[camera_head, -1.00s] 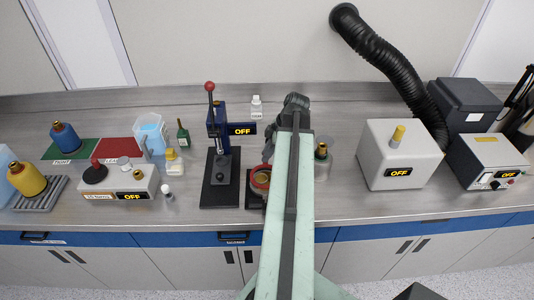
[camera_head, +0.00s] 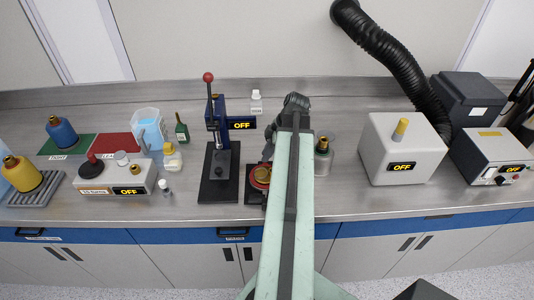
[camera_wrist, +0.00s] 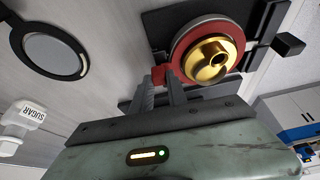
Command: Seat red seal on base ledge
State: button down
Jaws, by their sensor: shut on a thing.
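The red seal (camera_wrist: 182,42) is a red ring with a small tab, around a brass fitting (camera_wrist: 208,60) in the wrist view. My gripper (camera_wrist: 161,80) is shut on the seal's red tab, at the ring's near left side. The seal also shows in the head view (camera_head: 259,184), left of my arm, over a dark base plate (camera_head: 253,198). The base plate shows in the wrist view too (camera_wrist: 158,25). I cannot tell whether the seal's underside touches the ledge, as the ring covers it. My arm hides the right part of the base in the head view.
A dark press with a red-knobbed lever (camera_head: 218,165) stands close on the left. A metal canister (camera_head: 322,160) stands just right of my arm. A white bottle (camera_head: 256,102) is behind. A grey box (camera_head: 402,150) stands farther right. The counter between canister and box is clear.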

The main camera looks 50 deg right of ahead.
jog(key=c, duration=1.2)
grip_release()
jog(key=shift+c, duration=0.2)
jog(key=p+v, duration=0.7)
jog(key=shift+s+r, duration=0.2)
jog(key=shift+r, duration=0.15)
